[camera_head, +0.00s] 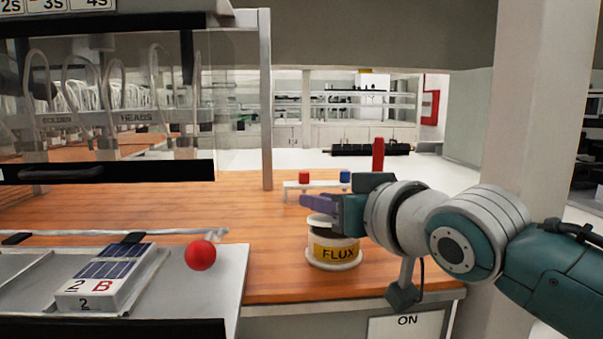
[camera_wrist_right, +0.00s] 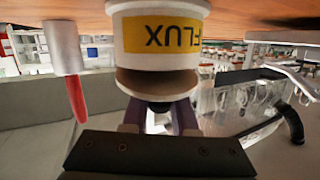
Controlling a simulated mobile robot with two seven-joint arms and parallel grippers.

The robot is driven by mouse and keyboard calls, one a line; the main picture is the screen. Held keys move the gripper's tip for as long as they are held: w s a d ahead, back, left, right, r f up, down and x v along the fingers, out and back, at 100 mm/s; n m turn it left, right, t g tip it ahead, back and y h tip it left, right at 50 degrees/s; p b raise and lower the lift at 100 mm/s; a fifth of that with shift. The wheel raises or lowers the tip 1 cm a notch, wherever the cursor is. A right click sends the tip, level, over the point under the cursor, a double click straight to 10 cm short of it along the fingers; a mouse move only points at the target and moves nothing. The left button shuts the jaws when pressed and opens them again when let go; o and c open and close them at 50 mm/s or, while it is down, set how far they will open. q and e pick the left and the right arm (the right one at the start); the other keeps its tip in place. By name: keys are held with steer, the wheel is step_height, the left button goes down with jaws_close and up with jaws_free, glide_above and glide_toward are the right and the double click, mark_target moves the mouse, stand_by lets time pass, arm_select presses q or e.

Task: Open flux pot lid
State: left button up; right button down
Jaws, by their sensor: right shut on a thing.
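The flux pot (camera_head: 333,252) is a white round pot with a yellow FLUX label, upright on a pale round base on the wooden bench. My right gripper (camera_head: 320,207) comes in from the right with its purple fingers over the pot's top. In the right wrist view the flux pot (camera_wrist_right: 160,35) appears upside down. There my right gripper (camera_wrist_right: 160,118) is shut on the dark knob of the lid (camera_wrist_right: 158,90). My left gripper is not in view.
A small rack (camera_head: 318,186) with red and blue tops stands behind the pot, near a red upright handle (camera_head: 378,154). A red ball (camera_head: 200,255) and a solar-cell box (camera_head: 107,278) are at left. The bench between pot and clear guard (camera_head: 130,100) is free.

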steer(key=g+p, duration=0.1)
steer(key=r+g+p, duration=0.1)
steer(key=p, duration=0.1)
steer(key=shift+w+m+h, duration=0.3)
steer(key=shift+w, duration=0.05)
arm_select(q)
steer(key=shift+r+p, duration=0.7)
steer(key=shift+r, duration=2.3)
arm_select(e)
steer(key=shift+w+f+m+g, duration=0.2)
steer(key=shift+w+m+g, duration=0.1)
steer(key=shift+g, duration=0.7)
steer(key=shift+f, duration=0.1)
steer(key=c, duration=0.7)
jaws_free()
steer(key=shift+s+d+r, duration=0.2)
steer(key=shift+s+r, duration=0.15)
steer(key=shift+s, duration=0.05)
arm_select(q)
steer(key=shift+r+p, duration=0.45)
arm_select(e)
steer(key=v, duration=0.9)
